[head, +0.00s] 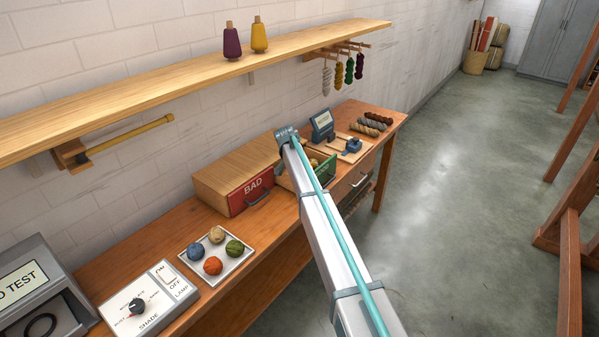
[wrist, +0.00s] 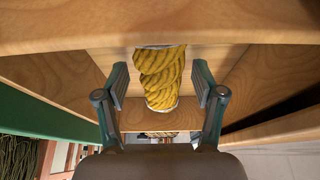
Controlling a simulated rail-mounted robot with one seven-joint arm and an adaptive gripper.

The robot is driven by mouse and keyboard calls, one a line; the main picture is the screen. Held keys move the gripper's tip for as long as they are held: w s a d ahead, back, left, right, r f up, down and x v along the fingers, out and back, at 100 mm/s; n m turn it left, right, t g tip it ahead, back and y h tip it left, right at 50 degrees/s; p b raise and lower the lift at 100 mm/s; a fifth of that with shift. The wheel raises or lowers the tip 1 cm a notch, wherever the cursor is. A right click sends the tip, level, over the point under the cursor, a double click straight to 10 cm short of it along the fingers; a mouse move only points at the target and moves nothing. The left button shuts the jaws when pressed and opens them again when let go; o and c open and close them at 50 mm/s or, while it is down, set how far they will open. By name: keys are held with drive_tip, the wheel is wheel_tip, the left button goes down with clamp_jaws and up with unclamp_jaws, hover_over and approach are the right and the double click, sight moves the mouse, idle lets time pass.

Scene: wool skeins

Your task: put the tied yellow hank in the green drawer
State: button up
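The yellow hank (wrist: 163,75) is twisted, with a pale tie at each end. In the wrist view it lies on wood between the two fingers of my gripper (wrist: 162,88). The fingers are open, one on each side, with a small gap to the yarn. The green drawer (head: 322,173) is pulled out beside the red drawer in the head view. A green panel (wrist: 45,122) shows at left in the wrist view, beside wooden walls. Some yellow shows inside the green drawer in the head view. My arm hides the gripper's fingers there.
The red drawer (head: 250,191) marked BAD is shut. A tray (head: 236,263) of yarn balls and a switch box (head: 150,303) stand nearer. Hanks (head: 350,70) hang from pegs under the shelf (head: 180,61).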

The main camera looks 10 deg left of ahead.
drive_tip(key=shift+r, duration=0.1)
drive_tip(key=shift+r+p, duration=0.55)
drive_tip(key=shift+r, duration=0.2)
drive_tip(key=shift+s+a+r+b, duration=0.1)
drive_tip(key=shift+s+r+b, duration=0.15)
drive_tip(key=shift+b, duration=0.2)
drive_tip(key=b+v, duration=0.2)
drive_tip(key=v, duration=0.9)
drive_tip(key=shift+w, duration=0.1)
